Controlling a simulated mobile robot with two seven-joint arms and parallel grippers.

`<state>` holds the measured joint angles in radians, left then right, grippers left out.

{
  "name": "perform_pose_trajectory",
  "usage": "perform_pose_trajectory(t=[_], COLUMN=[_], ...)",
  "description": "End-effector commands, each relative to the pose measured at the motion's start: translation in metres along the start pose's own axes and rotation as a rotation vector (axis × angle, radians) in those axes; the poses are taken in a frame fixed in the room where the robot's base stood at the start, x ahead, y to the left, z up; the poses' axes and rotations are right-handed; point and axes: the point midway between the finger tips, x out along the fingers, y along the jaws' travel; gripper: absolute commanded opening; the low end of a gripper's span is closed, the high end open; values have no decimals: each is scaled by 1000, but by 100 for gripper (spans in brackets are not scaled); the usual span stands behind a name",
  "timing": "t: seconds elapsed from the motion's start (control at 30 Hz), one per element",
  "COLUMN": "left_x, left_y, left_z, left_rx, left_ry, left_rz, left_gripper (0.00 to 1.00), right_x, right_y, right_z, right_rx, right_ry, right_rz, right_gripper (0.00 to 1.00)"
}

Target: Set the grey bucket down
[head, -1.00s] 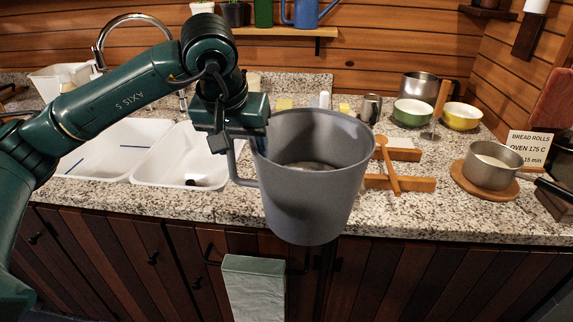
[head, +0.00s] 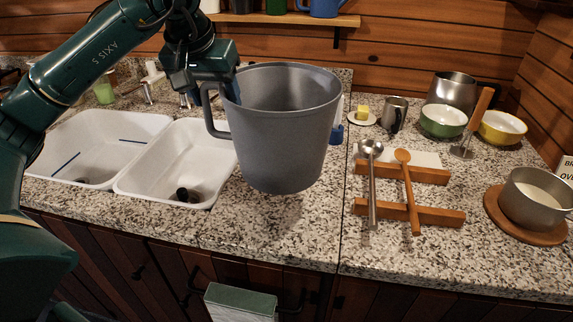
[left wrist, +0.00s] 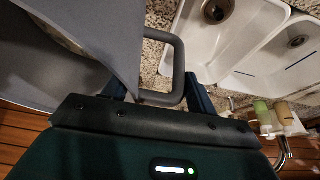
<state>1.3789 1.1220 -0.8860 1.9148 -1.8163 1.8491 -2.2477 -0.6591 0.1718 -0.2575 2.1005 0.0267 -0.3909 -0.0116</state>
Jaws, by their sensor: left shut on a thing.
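The grey bucket (head: 280,135) is upright over the granite counter, just right of the sinks, with its side handle (head: 212,110) towards the left. I cannot tell whether its base touches the counter or hangs a little above it. My left gripper (head: 230,86) is at the bucket's upper left side, shut on it by the handle. In the left wrist view, the bucket (left wrist: 75,55) fills the upper left and the handle (left wrist: 178,72) passes between the fingers (left wrist: 158,95). The bucket's inside is mostly hidden. My right gripper is out of view.
A double white sink (head: 190,165) lies to the left. Wooden rests (head: 440,215) with a ladle (head: 371,185) and wooden spoon (head: 408,190) lie to the right. A blue item (head: 337,134) is close behind the bucket. The counter in front (head: 270,230) is clear.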

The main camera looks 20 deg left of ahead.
Motion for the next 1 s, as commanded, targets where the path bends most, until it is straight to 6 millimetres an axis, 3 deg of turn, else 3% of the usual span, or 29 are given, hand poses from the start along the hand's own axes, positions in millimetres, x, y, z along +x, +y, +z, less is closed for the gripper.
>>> perform_pose_trajectory(t=[0.4,0.8,1.0], left_x=[47,81,88], left_y=[0,0,0], left_z=[19,32,35], left_rx=[-5,-4,-5], left_ry=[9,10,12], left_rz=[5,5,7], left_gripper=[0,0,0], right_x=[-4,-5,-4], right_y=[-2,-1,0], right_z=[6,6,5], right_rx=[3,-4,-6], right_ry=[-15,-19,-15], right_rz=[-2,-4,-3], right_gripper=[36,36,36])
